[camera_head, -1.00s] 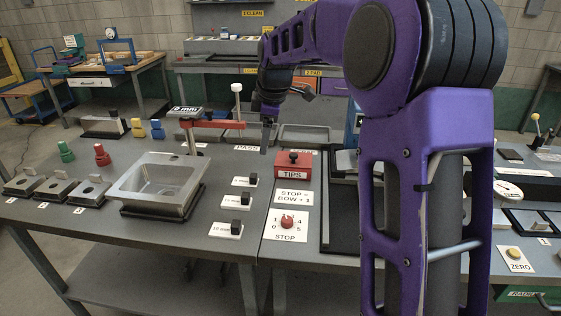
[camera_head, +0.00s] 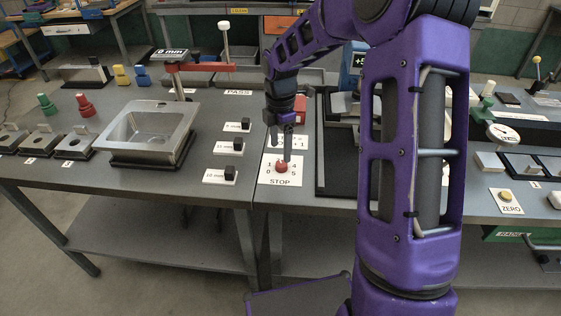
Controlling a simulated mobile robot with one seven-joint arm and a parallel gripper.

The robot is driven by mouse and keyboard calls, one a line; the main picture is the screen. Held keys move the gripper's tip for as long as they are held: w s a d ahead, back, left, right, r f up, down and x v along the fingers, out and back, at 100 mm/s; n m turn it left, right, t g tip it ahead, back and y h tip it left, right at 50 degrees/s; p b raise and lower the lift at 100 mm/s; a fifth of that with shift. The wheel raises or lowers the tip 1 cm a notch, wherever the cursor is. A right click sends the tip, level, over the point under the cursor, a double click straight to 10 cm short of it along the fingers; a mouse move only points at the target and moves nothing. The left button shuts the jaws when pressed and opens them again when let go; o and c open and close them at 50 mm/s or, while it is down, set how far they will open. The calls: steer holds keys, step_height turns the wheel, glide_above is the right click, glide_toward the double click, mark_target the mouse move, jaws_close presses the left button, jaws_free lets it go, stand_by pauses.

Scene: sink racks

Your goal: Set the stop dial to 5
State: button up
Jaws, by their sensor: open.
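The stop dial is a small red knob (camera_head: 282,166) on a white plate (camera_head: 280,181) marked STOP, with numbers around it; 1 and 0 show at the left, 4 and 5 at the right. Its pointer direction is too small to tell. My gripper (camera_head: 282,148) hangs fingers down just above and behind the knob, overlapping its top edge in the head view. Whether the fingers touch the knob cannot be told. The gripper is open. A white card reading "STOP = ROW + 1" in the earlier frame is mostly hidden behind my gripper.
The red TIPS box (camera_head: 300,107) is partly hidden behind my gripper. Black blocks on white plates (camera_head: 222,176) stand left of the dial. A metal sink (camera_head: 150,130) is further left. A black-framed rack (camera_head: 330,150) stands to the right, near my arm.

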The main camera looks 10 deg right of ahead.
mark_target(281, 164)
steer(key=shift+f, duration=2.8)
jaws_close()
